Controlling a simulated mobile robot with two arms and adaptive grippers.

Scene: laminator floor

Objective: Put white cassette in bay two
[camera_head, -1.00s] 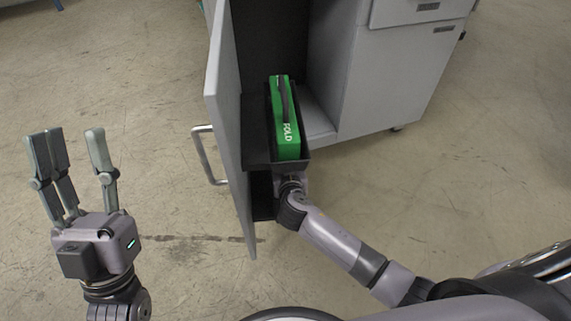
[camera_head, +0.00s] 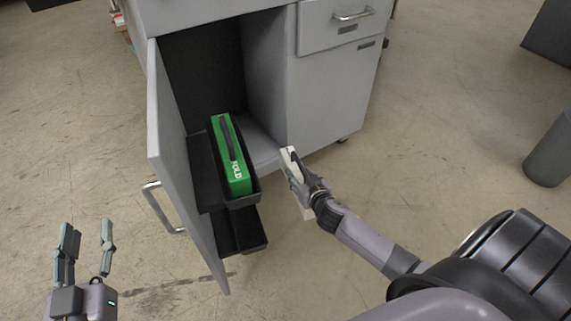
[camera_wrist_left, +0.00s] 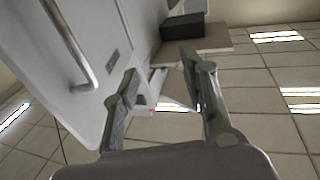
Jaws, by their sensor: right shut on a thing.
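My right gripper (camera_head: 296,182) is shut on the white cassette (camera_head: 289,154). It holds the cassette in front of the open cabinet, right of the door bins; the fingers hide its middle. A green cassette (camera_head: 222,140) with white lettering and a dark strip stands in the upper black bin (camera_head: 243,202) beside the open door. A lower black bin (camera_head: 254,243) sits beneath it and looks empty in the part I see. I cannot read any bay numbers. My left gripper (camera_head: 88,243) is open and empty, left of the door; its fingers also show in the left wrist view (camera_wrist_left: 165,95).
The grey cabinet door (camera_head: 180,170) stands open toward me, with a bar handle (camera_head: 162,208) on its outer side. The cabinet (camera_head: 335,90) has a drawer at upper right. A grey cylinder (camera_head: 552,150) stands far right. The floor between is clear.

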